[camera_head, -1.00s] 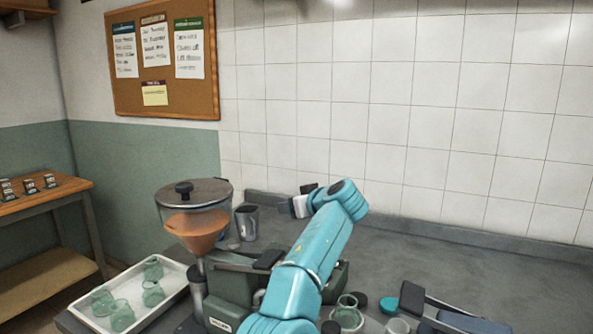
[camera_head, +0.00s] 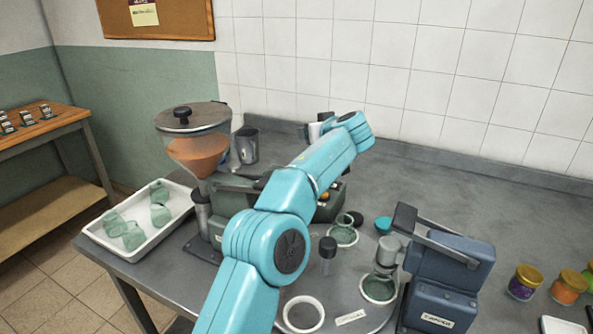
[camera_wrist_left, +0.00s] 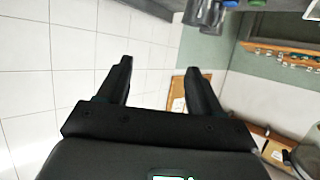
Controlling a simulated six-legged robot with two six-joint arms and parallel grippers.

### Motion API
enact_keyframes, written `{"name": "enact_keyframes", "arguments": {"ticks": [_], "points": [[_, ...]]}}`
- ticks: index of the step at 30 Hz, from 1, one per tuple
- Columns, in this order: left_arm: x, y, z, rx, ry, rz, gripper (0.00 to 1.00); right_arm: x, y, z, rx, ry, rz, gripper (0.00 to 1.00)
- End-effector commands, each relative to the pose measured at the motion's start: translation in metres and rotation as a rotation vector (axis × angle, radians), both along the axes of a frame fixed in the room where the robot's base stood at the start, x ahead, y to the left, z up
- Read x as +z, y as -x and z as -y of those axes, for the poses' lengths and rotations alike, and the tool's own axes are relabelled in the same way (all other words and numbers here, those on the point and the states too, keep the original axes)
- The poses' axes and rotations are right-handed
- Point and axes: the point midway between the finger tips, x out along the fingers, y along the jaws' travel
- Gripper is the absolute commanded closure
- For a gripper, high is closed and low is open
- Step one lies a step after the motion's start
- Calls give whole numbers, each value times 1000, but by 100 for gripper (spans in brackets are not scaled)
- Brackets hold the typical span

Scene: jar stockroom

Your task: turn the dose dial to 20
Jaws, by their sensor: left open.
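The dosing machine with a clear hopper of orange powder (camera_head: 196,150) stands at the left of the grey bench. Its dark green body (camera_head: 232,195) is partly covered by my left arm. I cannot make out a dose dial or its numbers; a small orange-yellow part (camera_head: 324,196) shows on the body just right of my arm. My left gripper (camera_head: 318,128) is up beyond the machine, near the tiled wall, small and partly hidden by its wrist. In the left wrist view its two black fingers (camera_wrist_left: 160,70) are apart with nothing between them. My right gripper is out of view.
A blue press (camera_head: 450,270) and lidded jars (camera_head: 524,282) are at right. The back right bench is clear.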

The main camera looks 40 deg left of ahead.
Motion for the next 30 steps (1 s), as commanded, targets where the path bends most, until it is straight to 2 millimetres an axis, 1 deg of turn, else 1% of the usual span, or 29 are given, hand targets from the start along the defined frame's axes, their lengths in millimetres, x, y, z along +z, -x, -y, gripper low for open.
{"name": "enact_keyframes", "arguments": {"ticks": [1, 2, 4, 6, 9, 11, 12, 15, 17, 20, 27, 30], "points": [[-35, 4, 6, -44, 3, -12, 35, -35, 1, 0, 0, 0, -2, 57], [-47, 6, 10, -71, 6, -17, 35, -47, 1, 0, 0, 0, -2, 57], [-78, 18, 20, -131, 14, -28, 35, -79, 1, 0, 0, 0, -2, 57], [-104, 35, 28, -179, 19, -40, 35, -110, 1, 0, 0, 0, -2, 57], [-125, 60, 33, -212, 18, -49, 35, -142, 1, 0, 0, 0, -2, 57], [-129, 73, 32, -212, 15, -43, 35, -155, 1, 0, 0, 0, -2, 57], [-127, 79, 30, -208, 14, -31, 35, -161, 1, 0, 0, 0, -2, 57], [-119, 87, 26, -199, 9, -1, 35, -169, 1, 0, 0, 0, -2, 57], [-119, 87, 25, -199, 8, 2, 35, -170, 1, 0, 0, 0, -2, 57], [-121, 81, 19, -198, 9, -3, 35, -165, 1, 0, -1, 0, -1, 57], [-136, 57, -10, -198, 10, -2, 35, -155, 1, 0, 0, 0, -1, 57], [-140, 49, -19, -198, 9, -2, 35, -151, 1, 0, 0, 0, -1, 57]]}}
